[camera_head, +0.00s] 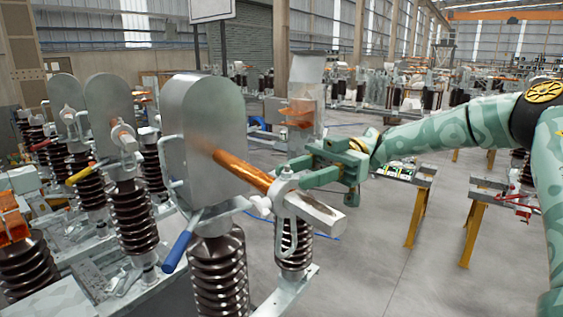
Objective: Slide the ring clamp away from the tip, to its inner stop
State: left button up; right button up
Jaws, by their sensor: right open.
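The ring clamp (284,187) is a grey metal collar with a bolt on top and a loop hanging below. It sits around the bar, between the copper-coloured rod (243,170) and the grey square tip (316,213). The rod comes out of a rounded silver housing (215,130) on a dark ribbed insulator. My green right gripper (294,174) reaches in from the right, with its open fingers close to the clamp's top. I cannot tell whether they touch it. My left gripper is not in view.
A blue-handled lever (176,251) sticks out at the lower left of the housing. More insulators (132,215) stand in a row to the left. Work tables (408,182) with yellow legs stand at the right. The grey floor (370,265) between is clear.

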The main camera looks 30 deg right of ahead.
aim_at(279, 182)
jog(key=a+p, duration=0.1)
jog(key=a, duration=0.3)
jog(key=shift+a, duration=0.45)
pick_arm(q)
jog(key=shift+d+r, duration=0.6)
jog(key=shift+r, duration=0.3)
pick_arm(e)
jog(key=shift+s+d, duration=0.1)
jog(key=shift+s, duration=0.05)
